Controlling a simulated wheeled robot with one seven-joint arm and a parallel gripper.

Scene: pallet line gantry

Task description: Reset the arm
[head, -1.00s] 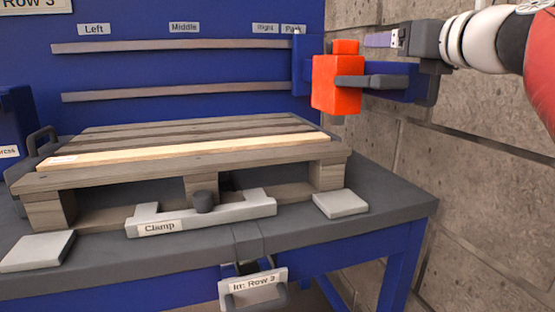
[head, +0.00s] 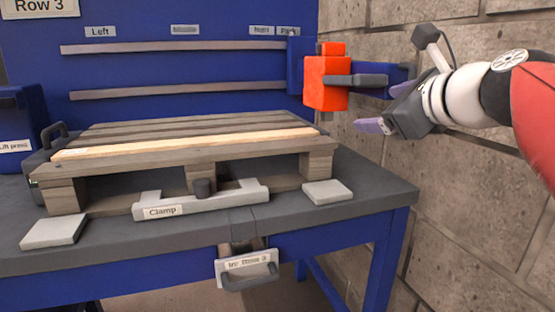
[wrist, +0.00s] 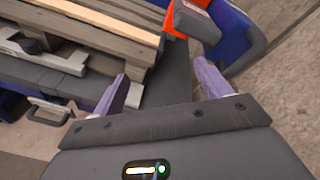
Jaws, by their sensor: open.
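My gripper (head: 372,126) is in the head view at the right, below and to the right of the orange tool block (head: 326,82), and apart from it. In the wrist view my gripper (wrist: 162,85) shows two purple fingers spread wide with nothing between them. My arm comes in from the right edge of the head view.
A wooden pallet (head: 170,160) with one lighter board lies on the grey bench (head: 375,185), behind a pale clamp bar (head: 225,202). A drawer handle (head: 246,268) hangs at the bench front. A block wall (head: 460,190) stands close on the right.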

